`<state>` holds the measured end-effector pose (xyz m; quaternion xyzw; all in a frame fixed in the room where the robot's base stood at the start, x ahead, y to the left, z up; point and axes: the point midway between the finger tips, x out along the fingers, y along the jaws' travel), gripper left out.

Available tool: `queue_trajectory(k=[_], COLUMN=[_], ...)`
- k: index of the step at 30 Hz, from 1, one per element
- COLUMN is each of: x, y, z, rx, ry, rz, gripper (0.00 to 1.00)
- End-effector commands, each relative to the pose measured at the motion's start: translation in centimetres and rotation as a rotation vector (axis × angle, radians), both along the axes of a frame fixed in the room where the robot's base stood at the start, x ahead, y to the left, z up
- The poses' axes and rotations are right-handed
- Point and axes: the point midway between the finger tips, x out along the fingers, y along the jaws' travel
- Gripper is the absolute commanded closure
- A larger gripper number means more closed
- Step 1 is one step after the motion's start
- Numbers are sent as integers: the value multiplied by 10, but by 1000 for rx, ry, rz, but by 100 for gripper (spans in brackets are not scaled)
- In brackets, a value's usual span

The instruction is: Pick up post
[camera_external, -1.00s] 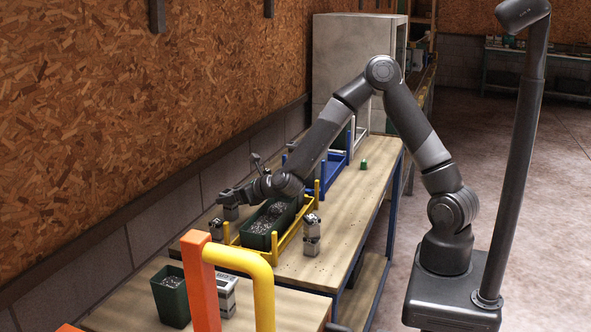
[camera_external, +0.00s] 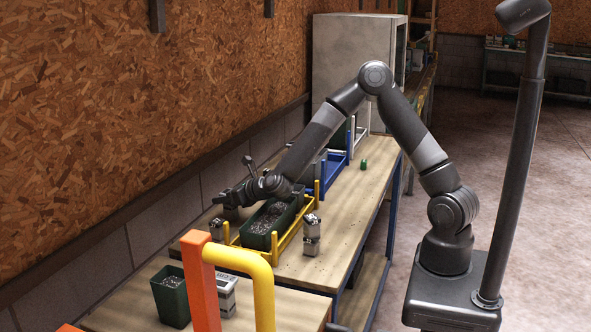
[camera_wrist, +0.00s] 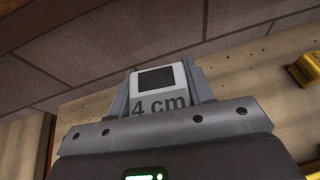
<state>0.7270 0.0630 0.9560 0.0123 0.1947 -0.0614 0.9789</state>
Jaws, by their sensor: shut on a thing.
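The post, a grey block marked "4 cm" with a dark square on its face, sits between the two fingers of my gripper (camera_wrist: 160,92) in the wrist view (camera_wrist: 172,104). My gripper (camera_external: 226,201) is shut on it. In the external view my gripper is at the far left of the bench, by the wall, beside the yellow rack (camera_external: 288,242). The post is small and mostly hidden there, so I cannot tell whether it touches the bench top.
A blue rack (camera_external: 333,166) and small green item (camera_external: 364,163) are farther back. An orange-yellow rail (camera_external: 262,290) is in front.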

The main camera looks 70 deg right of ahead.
Motion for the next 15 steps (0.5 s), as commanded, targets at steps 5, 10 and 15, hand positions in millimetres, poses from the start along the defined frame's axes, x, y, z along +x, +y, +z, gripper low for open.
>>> queue_trajectory(k=[5, 10, 15], x=[0, 0, 0], y=[0, 0, 0], z=[0, 0, 6], rx=[0, 0, -1], ry=[0, 0, -1], rz=[0, 0, -1], gripper=[76, 76, 76])
